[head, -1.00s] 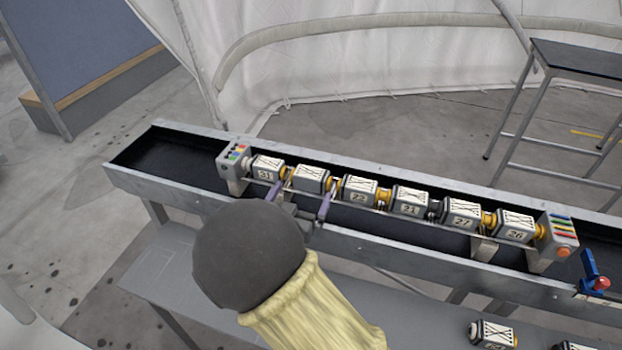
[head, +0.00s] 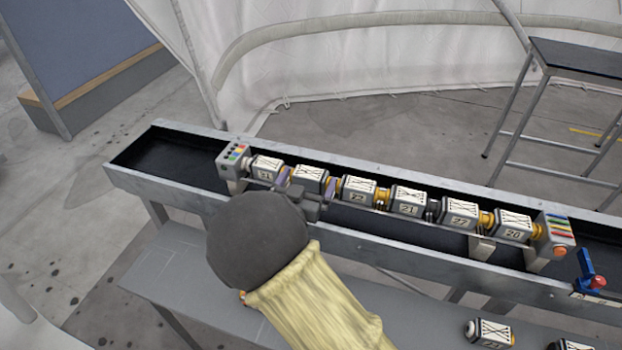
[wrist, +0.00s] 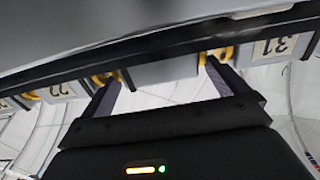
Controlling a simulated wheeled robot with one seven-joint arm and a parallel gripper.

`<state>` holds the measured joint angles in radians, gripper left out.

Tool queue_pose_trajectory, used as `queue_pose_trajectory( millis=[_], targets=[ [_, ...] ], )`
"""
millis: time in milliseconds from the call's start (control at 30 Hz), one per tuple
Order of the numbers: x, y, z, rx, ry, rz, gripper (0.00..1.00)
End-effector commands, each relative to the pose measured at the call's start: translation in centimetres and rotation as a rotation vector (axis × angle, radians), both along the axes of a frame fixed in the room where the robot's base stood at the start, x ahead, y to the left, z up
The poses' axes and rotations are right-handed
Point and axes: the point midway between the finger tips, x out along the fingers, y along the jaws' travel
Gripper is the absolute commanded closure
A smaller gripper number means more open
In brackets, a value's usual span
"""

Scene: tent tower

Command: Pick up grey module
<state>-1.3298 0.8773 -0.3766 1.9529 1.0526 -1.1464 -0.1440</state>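A row of grey modules with white label plates and yellow rings sits in a rail on a long trough. The second module from the left (head: 309,178) is between the modules labelled 31 (head: 266,168) and 22 (head: 357,190). My gripper (head: 306,183) is open, with one finger on each side of this second module. In the wrist view my gripper (wrist: 160,78) spans the grey module (wrist: 165,70), with its fingertips near the yellow rings at both ends. I cannot tell whether the fingers touch it. My gripper hides part of its lower front.
The trough's metal wall (head: 410,250) runs along the near side. End blocks with coloured marks stand at the row's left (head: 233,162) and right (head: 556,240). A blue clamp (head: 588,268) is farther right. Loose modules (head: 489,332) lie on the lower shelf.

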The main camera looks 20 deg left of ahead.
Motion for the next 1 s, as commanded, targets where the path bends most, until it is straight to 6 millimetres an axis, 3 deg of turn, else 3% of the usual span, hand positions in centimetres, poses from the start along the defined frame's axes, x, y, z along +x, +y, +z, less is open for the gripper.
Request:
queue_pose_trajectory(
  millis=[33, 200, 567, 1000],
  targets=[
    [-0.1, 0.1, 0.0, 0.000, 0.000, 0.001, 0.12],
    [-0.1, 0.1, 0.1, 0.001, -0.003, 0.002, 0.42],
    [0.0, 0.0, 1.0, 0.004, -0.004, -0.001, 0.42],
    [0.1, 0.0, 8.6, 0.005, -0.003, -0.001, 0.42]
  ],
)
